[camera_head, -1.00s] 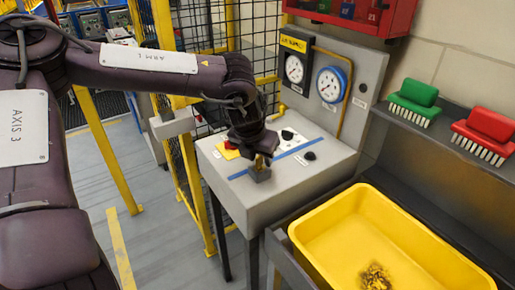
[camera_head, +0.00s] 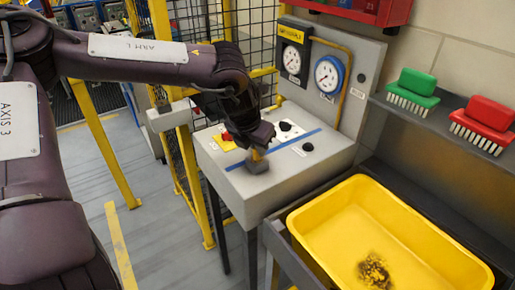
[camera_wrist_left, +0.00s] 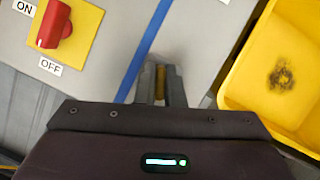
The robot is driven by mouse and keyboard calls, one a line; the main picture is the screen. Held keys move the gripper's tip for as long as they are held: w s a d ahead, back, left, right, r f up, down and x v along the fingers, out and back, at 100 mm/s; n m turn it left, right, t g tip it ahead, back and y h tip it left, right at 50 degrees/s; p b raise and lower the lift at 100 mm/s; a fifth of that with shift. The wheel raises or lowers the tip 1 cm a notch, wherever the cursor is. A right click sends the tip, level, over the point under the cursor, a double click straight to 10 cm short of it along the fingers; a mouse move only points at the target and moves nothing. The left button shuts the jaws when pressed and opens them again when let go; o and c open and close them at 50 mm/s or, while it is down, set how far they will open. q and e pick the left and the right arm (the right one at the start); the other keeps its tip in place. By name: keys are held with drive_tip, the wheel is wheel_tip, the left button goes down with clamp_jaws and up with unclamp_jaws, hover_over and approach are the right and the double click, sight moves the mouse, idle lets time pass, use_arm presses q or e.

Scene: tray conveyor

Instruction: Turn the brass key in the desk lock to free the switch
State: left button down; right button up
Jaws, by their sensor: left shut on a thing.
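The brass key (camera_head: 256,155) stands in the dark lock block (camera_head: 258,166) at the front of the grey desk. My left gripper (camera_head: 257,150) is above the lock and shut on the key. In the left wrist view the brass of the key (camera_wrist_left: 160,84) shows between the two fingers (camera_wrist_left: 160,90); the lock below is hidden. The red switch (camera_wrist_left: 54,24) sits on a yellow plate marked ON and OFF; its pointer end is toward OFF. My right gripper is not in view.
The grey desk (camera_head: 228,185) has a blue stripe, black knobs and a back panel with two gauges (camera_head: 329,75). A yellow bin (camera_head: 330,215) is at the right. Green and red brushes (camera_head: 417,83) lie on a shelf. A yellow-framed mesh fence stands behind my left arm.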

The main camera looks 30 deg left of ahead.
use_arm(q)
drive_tip(key=shift+m+h, duration=0.3)
drive_tip(key=shift+m, duration=0.5)
drive_tip(key=shift+m+h+b, duration=0.3)
drive_tip(key=shift+m+b, duration=0.15)
drive_tip(key=shift+m, duration=0.25)
drive_tip(key=shift+m+h, duration=0.3)
drive_tip(key=shift+m, duration=0.4)
drive_tip(key=c, duration=1.5)
unclamp_jaws()
drive_tip(key=shift+o, duration=0.2)
